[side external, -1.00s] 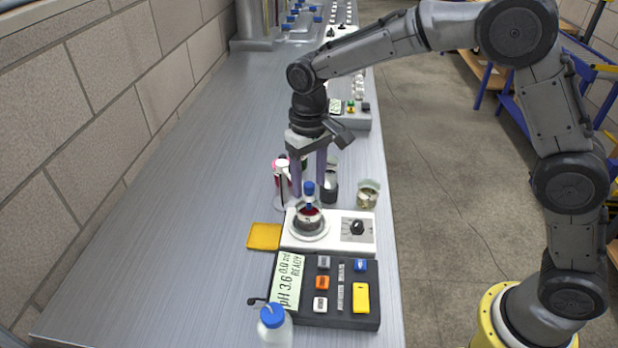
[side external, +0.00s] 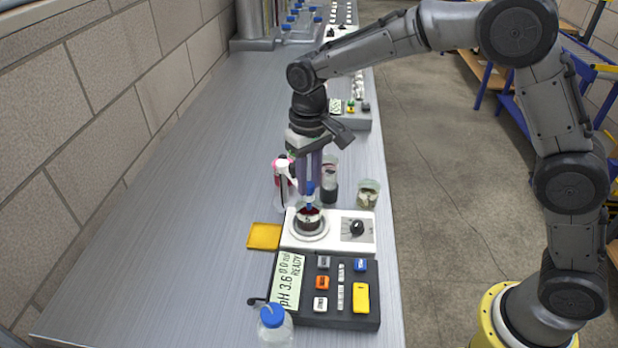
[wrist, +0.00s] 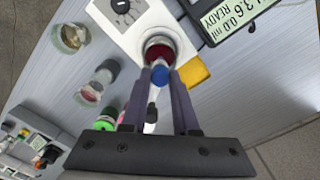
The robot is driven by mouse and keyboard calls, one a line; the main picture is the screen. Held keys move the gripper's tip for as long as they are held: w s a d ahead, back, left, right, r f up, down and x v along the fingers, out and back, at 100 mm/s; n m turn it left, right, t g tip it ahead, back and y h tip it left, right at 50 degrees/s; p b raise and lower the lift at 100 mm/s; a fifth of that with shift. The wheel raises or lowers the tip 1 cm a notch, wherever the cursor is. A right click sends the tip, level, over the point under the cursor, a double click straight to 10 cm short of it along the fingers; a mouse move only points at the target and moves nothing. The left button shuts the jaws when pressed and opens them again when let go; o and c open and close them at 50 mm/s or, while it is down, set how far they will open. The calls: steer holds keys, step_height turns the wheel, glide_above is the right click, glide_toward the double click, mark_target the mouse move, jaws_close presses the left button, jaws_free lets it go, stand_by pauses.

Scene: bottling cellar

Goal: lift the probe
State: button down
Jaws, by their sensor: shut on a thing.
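The probe with a blue top (side external: 310,188) stands upright in a small glass beaker of dark red liquid (side external: 308,217). The beaker sits on the round plate of a white stirrer (side external: 296,241). My gripper (side external: 309,184) points down from above and is shut on the probe's blue top. In the wrist view the blue top (wrist: 159,76) lies between the two fingertips, with the beaker (wrist: 160,52) just beyond it. The probe's lower end is hidden in the beaker and liquid.
A black pH meter (side external: 330,315) reading 3.6 stands in front of the stirrer. A yellow cloth (side external: 263,236) lies left of the stirrer. A white spray bottle (side external: 284,185), a dark-based glass (side external: 330,180) and a jar (side external: 368,193) stand close behind. A blue-capped bottle (side external: 273,326) is at front.

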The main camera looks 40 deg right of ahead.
stand_by(0.7)
steer(key=shift+r, duration=2.65)
steer(key=c, duration=0.7)
jaws_free()
steer(key=shift+f, duration=0.1)
steer(key=shift+o, duration=0.2)
step_height(320, 180, up, 14)
